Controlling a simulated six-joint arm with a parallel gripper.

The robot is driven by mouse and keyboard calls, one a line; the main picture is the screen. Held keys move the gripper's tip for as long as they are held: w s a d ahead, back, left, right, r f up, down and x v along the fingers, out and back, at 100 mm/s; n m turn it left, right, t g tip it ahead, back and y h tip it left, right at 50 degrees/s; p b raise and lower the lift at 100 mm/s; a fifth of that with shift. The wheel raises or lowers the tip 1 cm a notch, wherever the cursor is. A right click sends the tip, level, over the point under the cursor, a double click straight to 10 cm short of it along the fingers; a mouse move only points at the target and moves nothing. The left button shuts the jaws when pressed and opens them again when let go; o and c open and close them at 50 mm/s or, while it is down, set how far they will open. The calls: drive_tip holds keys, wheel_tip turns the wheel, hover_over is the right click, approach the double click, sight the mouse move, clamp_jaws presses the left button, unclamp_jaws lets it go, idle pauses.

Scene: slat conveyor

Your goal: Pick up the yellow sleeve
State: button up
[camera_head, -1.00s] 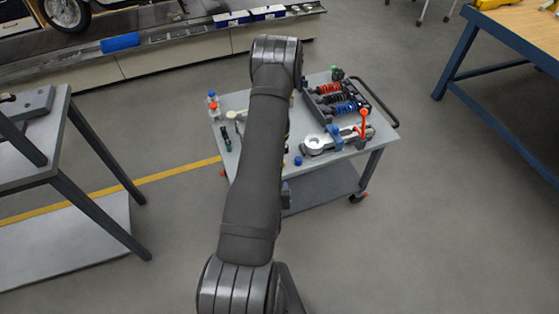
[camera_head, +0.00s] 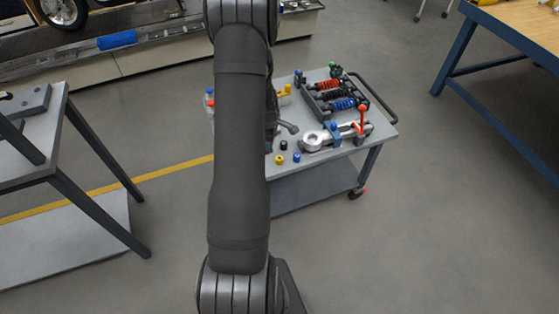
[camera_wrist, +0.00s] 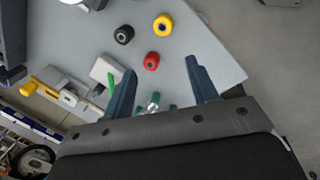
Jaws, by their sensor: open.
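The yellow sleeve (camera_wrist: 163,25) is a short round piece standing on the grey cart top (camera_wrist: 215,62), near its edge, in the wrist view. In the head view it shows (camera_head: 279,160) near the cart's front edge, just right of my arm. My gripper (camera_wrist: 161,67) is open, with nothing held between its two dark fingers. The yellow sleeve lies beyond the fingertips, roughly in line with the gap. In the head view my arm hides most of the gripper.
A black sleeve (camera_wrist: 124,34) and a red sleeve (camera_wrist: 152,61) stand close to the yellow one; the red one appears between the fingertips. A blue piece (camera_head: 297,157), a ringed metal part (camera_head: 312,141) and a rack of springs (camera_head: 335,95) are to the right.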

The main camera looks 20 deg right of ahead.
sight(279, 158)
wheel_tip(279, 158, up, 6)
drive_tip(key=n+g, duration=0.2)
drive_tip(key=d+f, duration=0.1)
drive_tip(key=f, duration=1)
drive_tip(key=d+f, duration=0.1)
drive_tip(key=f, duration=0.5)
drive_tip(key=shift+s+d+f, duration=0.15)
drive_tip(key=shift+s+d, duration=0.1)
drive_tip(key=shift+d, duration=0.05)
drive_tip(key=c, duration=1)
